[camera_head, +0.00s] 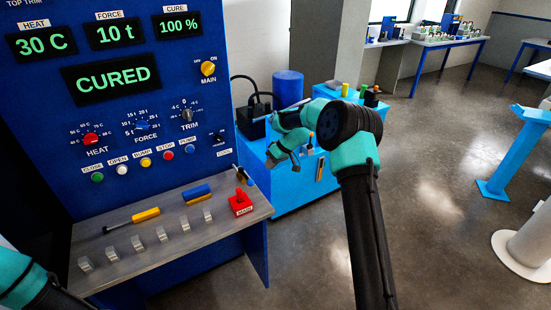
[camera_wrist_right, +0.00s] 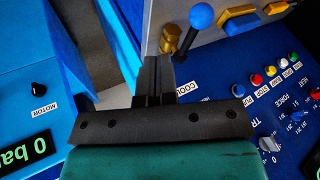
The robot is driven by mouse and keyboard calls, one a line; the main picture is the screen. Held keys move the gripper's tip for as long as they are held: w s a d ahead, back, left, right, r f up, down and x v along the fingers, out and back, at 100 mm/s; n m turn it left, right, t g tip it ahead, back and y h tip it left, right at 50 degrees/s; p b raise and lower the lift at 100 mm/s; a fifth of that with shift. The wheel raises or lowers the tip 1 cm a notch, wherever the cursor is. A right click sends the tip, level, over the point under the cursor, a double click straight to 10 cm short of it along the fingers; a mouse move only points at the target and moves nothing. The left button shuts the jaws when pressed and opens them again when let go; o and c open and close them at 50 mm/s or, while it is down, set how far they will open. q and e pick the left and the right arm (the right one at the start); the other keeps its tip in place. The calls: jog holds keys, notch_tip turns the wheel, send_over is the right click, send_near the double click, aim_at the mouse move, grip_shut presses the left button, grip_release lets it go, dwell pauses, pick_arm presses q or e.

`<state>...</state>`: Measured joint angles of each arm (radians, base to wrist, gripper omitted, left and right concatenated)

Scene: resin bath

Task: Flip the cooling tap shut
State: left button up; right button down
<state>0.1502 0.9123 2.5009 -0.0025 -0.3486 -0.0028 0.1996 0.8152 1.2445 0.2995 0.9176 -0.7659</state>
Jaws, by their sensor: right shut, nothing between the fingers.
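The cooling tap shows in the right wrist view as a dark lever with a blue ball knob (camera_wrist_right: 201,16) and a brass body (camera_wrist_right: 171,39), beside the "COOL" label (camera_wrist_right: 186,88). In the head view the tap (camera_head: 242,175) is small at the panel's right edge, below its label (camera_head: 224,153). My right gripper (camera_wrist_right: 156,62) is shut and empty, with its fingertips close to the brass body; I cannot tell whether they touch. In the head view my right gripper (camera_head: 271,161) is just right of the tap. Only part of my left arm shows at lower left; its gripper is out of view.
The blue control panel (camera_head: 120,190) has knobs, buttons and a "CURED" display. A grey shelf (camera_head: 180,235) below holds several metal levers, tools and a red block (camera_head: 241,203). A blue bench (camera_head: 285,200) stands at right. The floor (camera_head: 440,200) further right is mostly open.

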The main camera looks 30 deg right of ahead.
aim_at(246, 177)
jog(key=a+f, duration=0.1)
jog(key=a, duration=0.1)
jog(key=a+f, duration=0.2)
jog(key=a, duration=0.1)
jog(key=shift+s+a+f, duration=0.1)
jog(key=shift+a+f, duration=0.2)
jog(key=shift+f, duration=0.05)
jog(key=shift+a, duration=0.1)
